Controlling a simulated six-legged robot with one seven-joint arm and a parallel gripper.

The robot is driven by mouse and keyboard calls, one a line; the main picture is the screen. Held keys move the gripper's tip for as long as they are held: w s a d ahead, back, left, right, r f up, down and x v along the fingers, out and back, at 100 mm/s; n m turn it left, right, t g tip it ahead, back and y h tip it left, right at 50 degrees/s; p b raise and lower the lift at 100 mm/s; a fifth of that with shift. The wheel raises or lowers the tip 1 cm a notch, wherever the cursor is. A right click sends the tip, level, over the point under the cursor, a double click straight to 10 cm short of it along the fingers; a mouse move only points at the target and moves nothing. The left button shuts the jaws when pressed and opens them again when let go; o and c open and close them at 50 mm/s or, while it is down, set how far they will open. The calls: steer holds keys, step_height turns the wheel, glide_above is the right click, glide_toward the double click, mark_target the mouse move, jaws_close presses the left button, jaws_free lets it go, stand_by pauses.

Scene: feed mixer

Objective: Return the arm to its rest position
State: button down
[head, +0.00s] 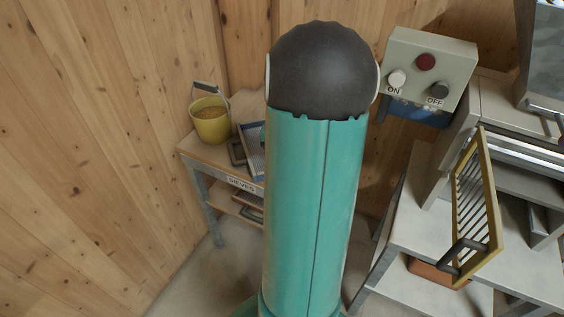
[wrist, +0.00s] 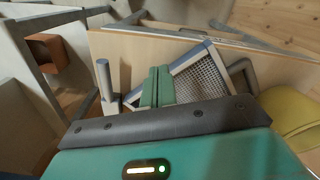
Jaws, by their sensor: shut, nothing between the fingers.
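My gripper (wrist: 157,86) shows in the wrist view with its two green fingers together and nothing between them. It is over the sieve table, in front of a mesh sieve (wrist: 205,80) with a blue and white frame; I cannot tell whether they touch. In the head view my own teal arm with its dark rounded joint stands upright in the middle and hides the gripper.
The table labelled SIEVES (head: 203,152) carries a yellow bucket of grain (head: 210,122) and a blue-framed tray or sieve (head: 253,143). To the right are an ON/OFF button box (head: 428,65), a yellow-framed grille (head: 474,205) and a grey machine stand (head: 415,225).

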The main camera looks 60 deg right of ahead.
stand_by(0.4)
steer(key=w+a+r+n+t+h, duration=0.1)
steer(key=w+a+r+n, duration=0.3)
steer(key=a, duration=0.5)
steer(key=w+a+r+n+t+h, duration=0.1)
steer(key=w+a+r, duration=0.1)
steer(key=a+r, duration=0.6)
steer(key=s+a+r+n+t, duration=0.1)
steer(key=s+a+n, duration=0.1)
steer(key=a, duration=0.5)
steer(key=s+a+r+n+t+y, duration=0.1)
steer(key=s+a+r+n, duration=0.1)
steer(key=a, duration=0.5)
steer(key=s+a+r+n+t+y, duration=0.1)
steer(key=s+a+r+n, duration=0.1)
steer(key=a, duration=0.5)
steer(key=shift+a+n+t, duration=0.25)
steer(key=shift+n+t, duration=0.05)
steer(key=shift+n, duration=0.6)
steer(key=shift+d, duration=0.25)
